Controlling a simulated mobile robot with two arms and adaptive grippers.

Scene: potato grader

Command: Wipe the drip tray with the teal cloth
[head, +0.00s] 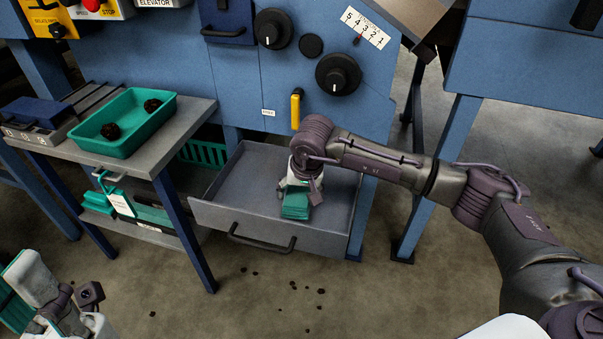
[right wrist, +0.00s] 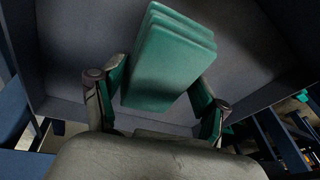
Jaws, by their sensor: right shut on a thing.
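The drip tray (head: 220,212) is a grey drawer pulled out from the blue machine, with a dark handle on its front. The teal cloth (head: 295,205) is a folded, layered pad inside the tray, toward its right half. My right gripper (head: 300,185) reaches down into the tray and is shut on the cloth. The right wrist view shows the cloth (right wrist: 170,60) between the two fingers, over the tray's grey floor (right wrist: 85,50). Whether the cloth touches the floor is hard to tell. My left gripper (head: 60,300) is partly in view at the lower left, away from the tray; its fingertips are unclear.
A side table (head: 185,125) left of the tray holds a teal bin (head: 125,140) with two dark lumps. Its lower shelf holds teal items. A yellow-handled lever (head: 296,108) and black knobs are on the machine above the tray. Dark spots mark the floor in front.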

